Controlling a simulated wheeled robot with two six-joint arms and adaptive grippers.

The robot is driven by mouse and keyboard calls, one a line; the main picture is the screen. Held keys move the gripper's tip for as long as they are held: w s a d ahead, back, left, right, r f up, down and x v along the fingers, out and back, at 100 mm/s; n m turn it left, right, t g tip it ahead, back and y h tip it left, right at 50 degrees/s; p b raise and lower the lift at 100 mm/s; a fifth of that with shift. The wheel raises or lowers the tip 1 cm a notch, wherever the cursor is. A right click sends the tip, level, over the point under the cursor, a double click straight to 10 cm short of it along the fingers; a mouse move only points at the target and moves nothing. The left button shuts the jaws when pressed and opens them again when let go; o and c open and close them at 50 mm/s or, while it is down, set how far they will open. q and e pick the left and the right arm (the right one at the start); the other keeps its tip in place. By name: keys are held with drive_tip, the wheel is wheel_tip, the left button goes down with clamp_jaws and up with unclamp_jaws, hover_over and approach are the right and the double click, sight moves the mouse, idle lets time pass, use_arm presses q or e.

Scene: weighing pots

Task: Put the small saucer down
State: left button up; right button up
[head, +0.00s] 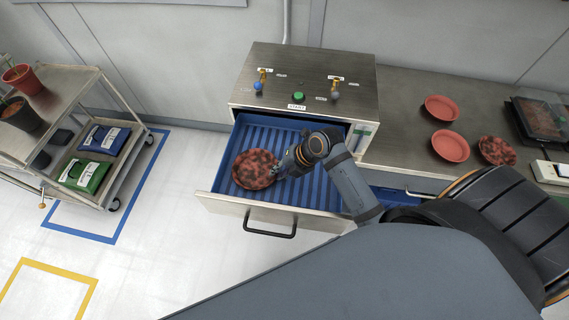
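A small saucer (255,169), reddish with dark blotches, is in the open blue-lined drawer (325,181), towards its left side. My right gripper (277,171) reaches in from the right and appears shut on the saucer's right rim. The fingertips are small in the view and partly hidden by the wrist. I cannot tell whether the saucer touches the drawer floor. My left gripper is not in view.
The drawer belongs to a metal cabinet (300,80) with knobs and a green button. Two plain red saucers (441,108) (451,146) and a blotched one (497,151) lie on the counter (400,140), near a scale (541,118). A cart (65,85) with pots stands left.

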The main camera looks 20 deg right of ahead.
drive_tip(key=v, duration=1.1)
drive_tip(key=shift+s+r+p, duration=0.2)
drive_tip(key=shift+p, duration=0.25)
drive_tip(key=shift+d, duration=0.1)
